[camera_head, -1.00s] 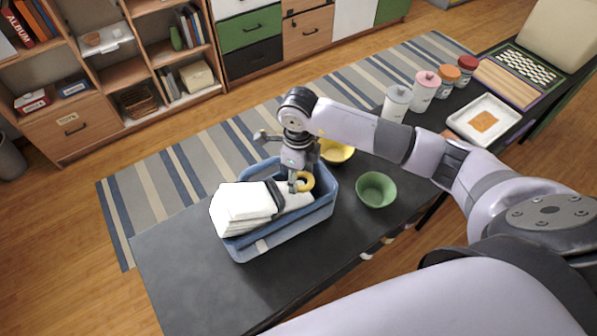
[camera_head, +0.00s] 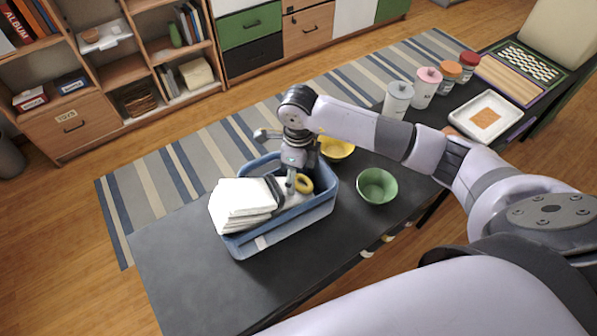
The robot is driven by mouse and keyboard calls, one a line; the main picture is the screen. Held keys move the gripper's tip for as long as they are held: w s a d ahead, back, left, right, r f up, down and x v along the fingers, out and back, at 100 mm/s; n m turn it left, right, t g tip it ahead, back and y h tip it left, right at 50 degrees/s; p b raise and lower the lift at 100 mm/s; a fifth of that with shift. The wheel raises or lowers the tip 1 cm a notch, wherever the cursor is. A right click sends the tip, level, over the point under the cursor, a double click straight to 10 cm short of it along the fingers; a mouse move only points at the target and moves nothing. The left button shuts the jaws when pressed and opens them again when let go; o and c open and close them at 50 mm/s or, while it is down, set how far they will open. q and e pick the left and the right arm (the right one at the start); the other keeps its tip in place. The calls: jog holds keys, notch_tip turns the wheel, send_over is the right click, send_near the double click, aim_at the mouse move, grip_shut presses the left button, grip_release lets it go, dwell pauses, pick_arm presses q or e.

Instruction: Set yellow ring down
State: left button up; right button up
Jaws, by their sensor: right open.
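The yellow ring (camera_head: 304,184) is inside the blue bin (camera_head: 290,222), near its right end, right beside my right gripper's fingertips. It seems to rest low in the bin; its underside is hidden. My right gripper (camera_head: 283,187) points down into the bin and is open, with the ring at its right side. Folded white cloths (camera_head: 241,203) fill the left part of the bin and rise above its rim. My left gripper is not in view.
A green bowl (camera_head: 377,186) stands right of the bin, and a yellow bowl (camera_head: 337,148) stands behind it, partly hidden by my arm. Canisters (camera_head: 397,99) and a white tray (camera_head: 485,116) are farther right. The dark table's front left (camera_head: 185,262) is clear.

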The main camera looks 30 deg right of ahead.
aim_at(298, 180)
jog(key=shift+r+p, duration=0.45)
jog(key=shift+p, duration=0.05)
notch_tip(298, 180, up, 12)
jog(key=b, duration=0.3)
jog(key=shift+r, duration=0.2)
